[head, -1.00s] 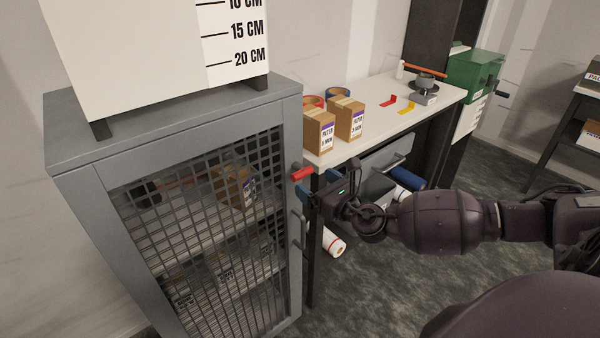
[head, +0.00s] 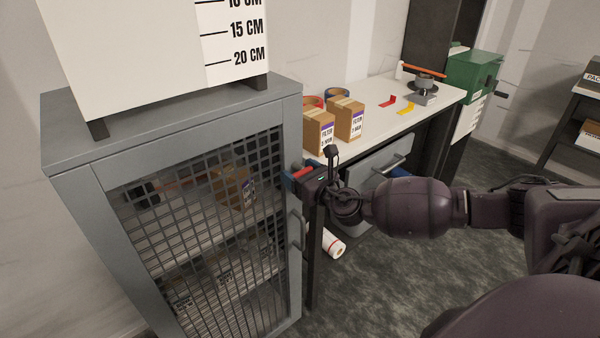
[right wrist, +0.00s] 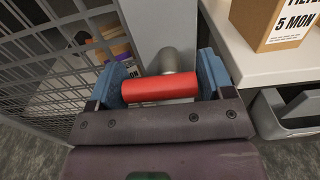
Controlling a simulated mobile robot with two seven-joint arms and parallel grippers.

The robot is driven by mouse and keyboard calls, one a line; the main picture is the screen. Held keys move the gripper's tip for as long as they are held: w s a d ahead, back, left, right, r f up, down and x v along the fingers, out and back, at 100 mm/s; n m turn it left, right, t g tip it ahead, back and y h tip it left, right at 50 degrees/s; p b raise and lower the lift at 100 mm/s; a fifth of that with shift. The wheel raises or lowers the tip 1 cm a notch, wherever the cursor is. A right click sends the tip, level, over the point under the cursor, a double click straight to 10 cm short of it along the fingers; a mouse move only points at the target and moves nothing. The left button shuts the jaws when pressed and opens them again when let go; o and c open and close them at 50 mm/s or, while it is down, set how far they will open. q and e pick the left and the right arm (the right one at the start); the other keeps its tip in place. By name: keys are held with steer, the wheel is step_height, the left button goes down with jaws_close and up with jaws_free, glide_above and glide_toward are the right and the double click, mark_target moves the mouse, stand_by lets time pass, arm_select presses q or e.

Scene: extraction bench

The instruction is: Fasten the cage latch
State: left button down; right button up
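The grey cage (head: 170,140) with a mesh door (head: 200,215) stands at the left in the head view, its door closed against the frame. The latch's red handle (head: 303,171) is at the door's upper right edge. In the right wrist view the red handle (right wrist: 160,88) lies crosswise between the blue fingers, on a grey metal stem. My right gripper (head: 298,178) is open around the handle, with a finger near each end; I cannot tell whether they touch it. My left gripper is not in view.
A white bench (head: 400,112) right of the cage holds filter boxes (head: 349,118), tape rolls and a clamp-like device. A grey drawer bin (head: 372,165) hangs beneath it, close to my right arm. A white roll (head: 333,243) lies on the floor. A grey pull handle (head: 296,230) sits below the latch.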

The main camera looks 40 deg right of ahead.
steer(key=c, duration=0.6)
